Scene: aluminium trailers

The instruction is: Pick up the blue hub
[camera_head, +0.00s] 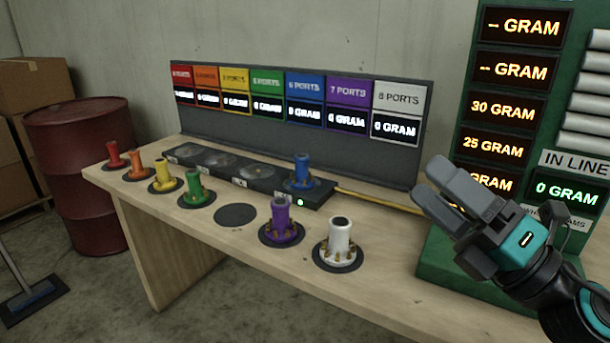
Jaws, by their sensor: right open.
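The blue hub (302,171) stands upright on the right end of the long black box (255,178) at the back of the wooden table. My right gripper (436,190) is at the right of the view, in front of the green display unit. It is open and empty, its grey fingers pointing to the upper left, well to the right of the blue hub and apart from it. My left gripper is not in view.
Red, orange, yellow, green, purple (281,223) and white (339,242) hubs stand along the table (210,250). An empty dark round pad (236,215) lies between green and purple. A dark display panel (410,165) stands behind. The green unit (455,255) stands at right.

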